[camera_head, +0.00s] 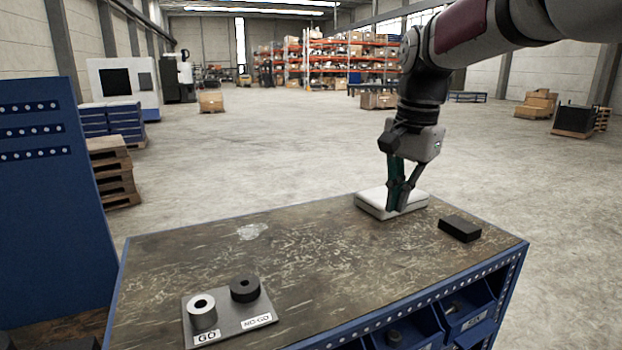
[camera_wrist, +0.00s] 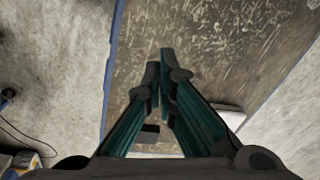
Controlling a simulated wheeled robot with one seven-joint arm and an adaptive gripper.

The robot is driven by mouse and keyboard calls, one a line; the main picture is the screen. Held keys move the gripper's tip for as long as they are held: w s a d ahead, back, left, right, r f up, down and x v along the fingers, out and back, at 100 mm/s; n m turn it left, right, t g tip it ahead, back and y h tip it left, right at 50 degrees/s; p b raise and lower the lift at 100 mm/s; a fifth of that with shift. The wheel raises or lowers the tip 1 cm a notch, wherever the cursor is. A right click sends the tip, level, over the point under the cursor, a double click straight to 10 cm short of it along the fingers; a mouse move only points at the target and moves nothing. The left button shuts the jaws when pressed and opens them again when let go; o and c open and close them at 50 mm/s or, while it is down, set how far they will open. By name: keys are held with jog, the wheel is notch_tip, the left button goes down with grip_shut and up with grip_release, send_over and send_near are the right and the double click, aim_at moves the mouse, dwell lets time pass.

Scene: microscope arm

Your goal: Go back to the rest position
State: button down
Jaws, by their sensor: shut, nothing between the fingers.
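My gripper (camera_head: 400,205) is shut and empty in the head view, pointing down at the far right part of the workbench. It appears in front of a white flat box (camera_head: 370,207) on the bench (camera_head: 300,260); I cannot tell whether it touches the box. In the wrist view the fingers of my gripper (camera_wrist: 160,80) are together, with the worn bench top (camera_wrist: 200,30) beyond them. A pale edge, probably of the box, shows to the right of the fingers.
A black block (camera_head: 460,229) lies right of the box. A grey plate (camera_head: 230,322) at the front left bears a silver ring (camera_head: 203,315) by the GO label and a black ring (camera_head: 245,289) by the NO-GO label. A blue cabinet (camera_head: 50,200) stands left. The bench's middle is clear.

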jog(key=s+d+f+n+t, duration=0.1)
jog(key=s+f+n, duration=0.1)
jog(key=s, duration=0.7)
jog(key=s+d+f+n+t, duration=0.1)
jog(key=s+n, duration=0.3)
jog(key=s, duration=0.5)
jog(key=s+d+f+n+t, duration=0.1)
jog(key=s+f+n, duration=0.2)
jog(key=s, duration=0.6)
jog(key=shift+d+f+t+h, duration=0.3)
jog(key=shift+d+h, duration=0.1)
